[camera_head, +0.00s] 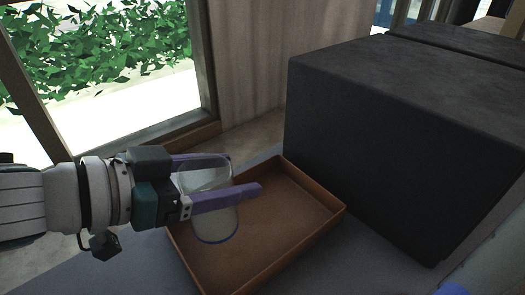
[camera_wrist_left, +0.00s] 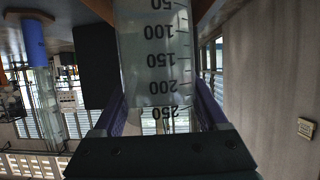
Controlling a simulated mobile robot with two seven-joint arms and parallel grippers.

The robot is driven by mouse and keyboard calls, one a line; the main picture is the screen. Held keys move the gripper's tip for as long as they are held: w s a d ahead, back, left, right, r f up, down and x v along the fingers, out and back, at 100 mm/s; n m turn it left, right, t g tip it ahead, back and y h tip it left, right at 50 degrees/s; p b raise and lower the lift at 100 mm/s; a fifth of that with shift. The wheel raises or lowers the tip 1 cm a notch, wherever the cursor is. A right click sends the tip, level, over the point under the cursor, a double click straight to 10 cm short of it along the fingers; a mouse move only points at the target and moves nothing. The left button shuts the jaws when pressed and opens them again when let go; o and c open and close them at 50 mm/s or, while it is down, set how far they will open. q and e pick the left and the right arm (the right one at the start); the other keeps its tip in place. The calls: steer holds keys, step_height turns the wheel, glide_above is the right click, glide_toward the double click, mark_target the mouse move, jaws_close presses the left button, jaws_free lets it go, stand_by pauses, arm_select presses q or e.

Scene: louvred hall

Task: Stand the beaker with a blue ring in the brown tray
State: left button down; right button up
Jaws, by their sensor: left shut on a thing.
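The clear beaker (camera_head: 212,222) is upright, with a thin blue ring around its base. My left gripper (camera_head: 243,172) is shut on it, one purple finger on each side of the glass. The beaker's base appears over the floor of the brown tray (camera_head: 318,226), near its left wall; I cannot tell whether it touches the floor. In the left wrist view the beaker (camera_wrist_left: 155,60) fills the middle between the fingers, its black volume marks upside down. Brown edges of the tray (camera_wrist_left: 205,12) show at the top there. My right gripper is not in view.
A large black box (camera_head: 390,140) stands close behind and right of the tray on the grey surface (camera_head: 95,275). A blue object (camera_head: 452,288) is cut off at the bottom right edge. A window frame (camera_head: 208,60) is behind. The rest of the tray floor is empty.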

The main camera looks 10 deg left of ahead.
mark_target(229, 209)
arm_select(q)
step_height(229, 209, down, 7)
steer(key=b, duration=0.3)
steer(key=shift+r, duration=0.15)
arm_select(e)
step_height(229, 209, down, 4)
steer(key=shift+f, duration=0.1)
arm_select(q)
steer(key=shift+r, duration=0.1)
jaws_free()
